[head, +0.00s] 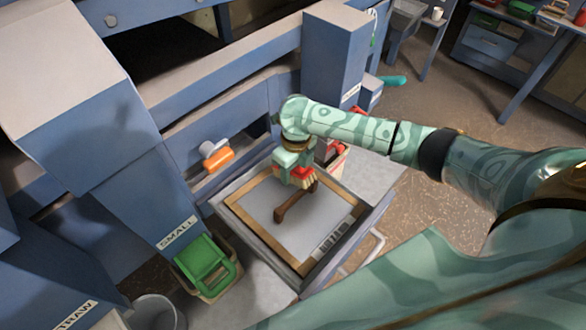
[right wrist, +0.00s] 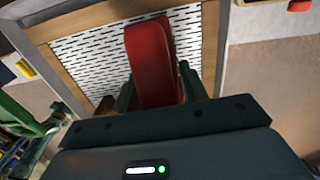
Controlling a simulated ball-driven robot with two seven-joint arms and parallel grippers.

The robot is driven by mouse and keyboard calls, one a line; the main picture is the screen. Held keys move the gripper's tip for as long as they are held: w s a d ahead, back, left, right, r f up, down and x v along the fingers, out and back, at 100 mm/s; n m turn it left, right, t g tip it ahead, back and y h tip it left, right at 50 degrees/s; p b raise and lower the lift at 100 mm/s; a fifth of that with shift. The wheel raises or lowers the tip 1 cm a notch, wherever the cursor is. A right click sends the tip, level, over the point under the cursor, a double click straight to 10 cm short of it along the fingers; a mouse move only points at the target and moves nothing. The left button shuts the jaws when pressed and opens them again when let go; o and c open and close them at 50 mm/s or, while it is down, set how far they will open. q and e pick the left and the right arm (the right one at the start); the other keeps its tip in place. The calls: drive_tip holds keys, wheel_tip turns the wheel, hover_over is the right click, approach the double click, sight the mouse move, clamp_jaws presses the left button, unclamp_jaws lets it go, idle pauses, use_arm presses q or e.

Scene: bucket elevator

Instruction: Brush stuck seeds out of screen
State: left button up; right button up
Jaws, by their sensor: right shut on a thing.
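The screen (head: 262,206) is a pale sheet in a wooden frame (head: 236,208), lying in an open drawer-like tray. In the right wrist view its face (right wrist: 92,55) shows rows of dark slots. The brush's red body (right wrist: 150,62) shows between the fingers. I cannot tell whether the bristles touch the screen. A dark brown stick-like shape (head: 292,204) shows on the screen below the brush. Stuck seeds cannot be made out.
An orange-handled thing (head: 218,158) sits on the blue machine left of the screen. A red-and-white container (head: 337,158) is behind my gripper. Open floor lies to the right.

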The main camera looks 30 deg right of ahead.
drive_tip(key=shift+s+d+f, duration=0.1)
drive_tip(key=shift+f, duration=0.1)
drive_tip(key=shift+w+d+f+b, duration=0.1)
drive_tip(key=shift+w+d+b, duration=0.2)
drive_tip(key=shift+d, duration=0.65)
drive_tip(key=shift+w+d+f+b, duration=0.1)
drive_tip(key=shift+w+d, duration=0.25)
drive_tip(key=shift+d, duration=0.55)
drive_tip(key=shift+s+a+r+p, duration=0.1)
drive_tip(key=shift+s+a+p, duration=0.15)
drive_tip(key=shift+a+p, duration=0.35)
drive_tip(key=shift+s+a+p, duration=0.25)
drive_tip(key=shift+a+p, duration=0.1)
drive_tip(key=shift+a, duration=0.3)
drive_tip(key=shift+s+a+p, duration=0.2)
drive_tip(key=shift+a+p, duration=0.1)
drive_tip(key=shift+a, duration=0.4)
drive_tip(key=r+p, duration=0.2)
drive_tip(key=r, duration=0.1)
drive_tip(key=r+p, duration=0.3)
drive_tip(key=shift+w+d+r+p, duration=0.15)
drive_tip(key=shift+w+d+p, duration=0.05)
drive_tip(key=shift+p, duration=0.1)
